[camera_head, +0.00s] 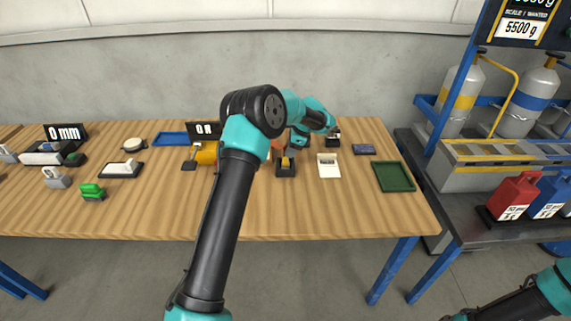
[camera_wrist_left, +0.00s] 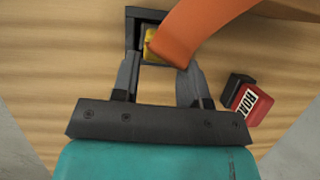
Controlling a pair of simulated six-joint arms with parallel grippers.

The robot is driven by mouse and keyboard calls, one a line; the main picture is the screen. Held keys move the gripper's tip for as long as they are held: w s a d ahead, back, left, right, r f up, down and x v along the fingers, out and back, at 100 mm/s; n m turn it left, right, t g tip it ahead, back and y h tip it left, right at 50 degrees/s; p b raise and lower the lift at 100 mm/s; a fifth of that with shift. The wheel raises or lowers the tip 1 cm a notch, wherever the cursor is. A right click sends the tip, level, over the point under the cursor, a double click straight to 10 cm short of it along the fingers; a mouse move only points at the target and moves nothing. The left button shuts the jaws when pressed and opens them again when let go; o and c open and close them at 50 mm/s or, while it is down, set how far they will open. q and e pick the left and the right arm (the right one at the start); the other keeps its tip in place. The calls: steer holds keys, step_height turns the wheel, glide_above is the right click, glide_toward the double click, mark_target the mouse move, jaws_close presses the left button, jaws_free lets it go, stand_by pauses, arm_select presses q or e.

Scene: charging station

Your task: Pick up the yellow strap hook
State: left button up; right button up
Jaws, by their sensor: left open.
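The yellow strap hook (camera_wrist_left: 151,42) sits in a dark square holder (camera_wrist_left: 131,34) in the left wrist view. An orange strap (camera_wrist_left: 200,25) runs from beside it to the upper right and partly covers it. In the head view the yellow piece (camera_head: 286,162) shows small on its black stand (camera_head: 286,172). My left gripper (camera_wrist_left: 158,66) is open, its fingertips near the holder's lower edge, with nothing held between them. In the head view my left arm bends over the table and hides part of this area. Only part of my right arm shows at lower right; its gripper is out of view.
A white box (camera_head: 329,171) stands just right of the stand, with a green tray (camera_head: 394,177) farther right. A red and black block (camera_wrist_left: 246,101) lies right of my fingers. A yellow cylinder (camera_head: 206,153) is left of my arm. The front table strip is mostly clear.

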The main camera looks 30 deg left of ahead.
mark_target(284, 158)
arm_select(q)
steer(key=shift+s+a+f, duration=0.1)
steer(key=shift+f, duration=0.15)
steer(key=shift+a+x, duration=0.2)
steer(key=shift+x, duration=2.4)
steer(key=shift+s+r, duration=0.1)
steer(key=shift+s, duration=0.05)
steer(key=c, duration=0.6)
steer(key=shift+r, duration=0.2)
